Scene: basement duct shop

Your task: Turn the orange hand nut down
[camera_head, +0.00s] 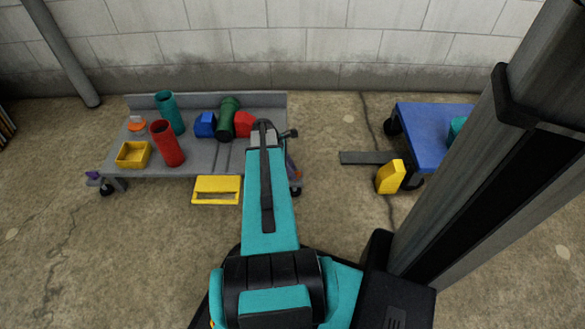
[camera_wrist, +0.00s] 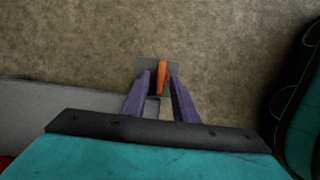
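In the wrist view my gripper (camera_wrist: 160,78) has its two purple fingers on either side of a narrow upright orange part (camera_wrist: 161,77), which looks like the hand nut seen edge-on. A small grey plate (camera_wrist: 145,66) lies behind it. I cannot tell whether the fingers press on the orange part or only stand around it. In the head view the arm reaches to the right end of the grey cart (camera_head: 205,155). Purple and orange show at that corner, partly hidden by the arm.
The cart carries a red cylinder (camera_head: 167,143), a teal cylinder (camera_head: 170,112), a yellow bin (camera_head: 133,154), a blue part (camera_head: 205,124), a dark green cylinder (camera_head: 226,120) and an orange piece (camera_head: 137,126). A blue-topped cart (camera_head: 422,125) stands right, beside a yellow block (camera_head: 390,177). Floor between is mostly clear.

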